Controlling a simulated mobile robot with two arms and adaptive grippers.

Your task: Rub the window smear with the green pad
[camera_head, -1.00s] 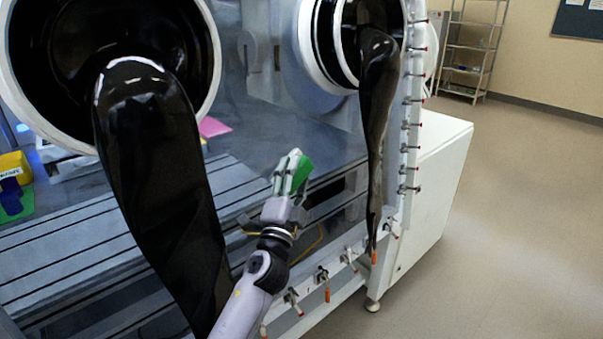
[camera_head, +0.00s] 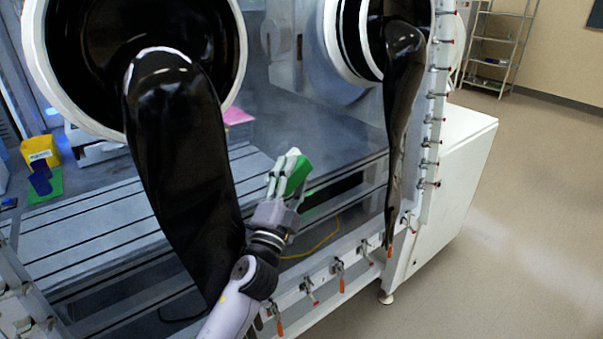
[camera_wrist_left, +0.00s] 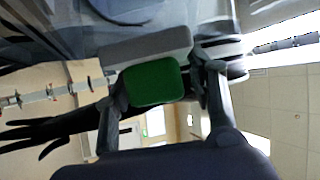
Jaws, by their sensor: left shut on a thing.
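The green pad (camera_head: 299,174) is held in my left gripper (camera_head: 284,176), in front of the glovebox window (camera_head: 320,125) between the two black gloves. In the left wrist view, the green pad (camera_wrist_left: 152,82) sits between the two fingers of my left gripper (camera_wrist_left: 165,90), with a grey block (camera_wrist_left: 150,45) against it. I cannot tell whether the pad touches the window. A faint cloudy patch shows on the window, but I cannot make out a distinct smear. My right gripper is not in view.
A large black glove (camera_head: 180,150) hangs close left of my left arm, and another black glove (camera_head: 400,110) hangs to the right. Clamps with orange tips (camera_head: 340,275) line the window's lower edge. A yellow box (camera_head: 40,151) and pink sheet (camera_head: 237,116) are inside. Open floor lies right.

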